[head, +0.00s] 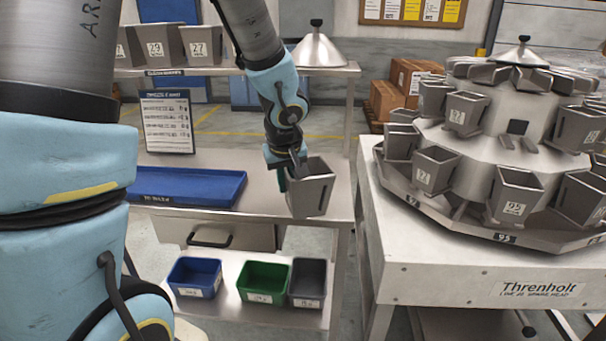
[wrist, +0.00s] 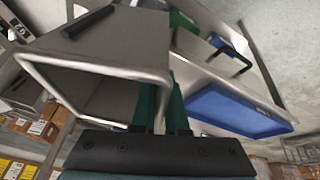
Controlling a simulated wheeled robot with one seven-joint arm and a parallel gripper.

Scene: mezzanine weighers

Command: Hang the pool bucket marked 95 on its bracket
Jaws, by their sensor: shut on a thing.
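My gripper (head: 284,170) is shut on a grey metal bucket (head: 312,192), held upright near the right end of the steel bench. No number shows on this bucket. In the wrist view, the green fingers (wrist: 160,100) clasp its wall, and its open mouth and grey side (wrist: 110,48) show at the left. The round weigher (head: 450,190) stands to the right, apart from the held bucket. A hanging bucket whose label seems to read 95 (head: 515,196) is on its lower tier, above a rim plate that seems to read 95 (head: 505,239). The bracket is not clearly visible.
The bench (head: 285,205) carries a blue tray (head: 185,186) and a sign stand (head: 167,122). Blue (head: 195,277), green (head: 263,282) and grey (head: 307,283) bins sit on its lower shelf. A narrow gap separates the bench from the weigher's table (head: 450,277). Several grey buckets hang around the weigher.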

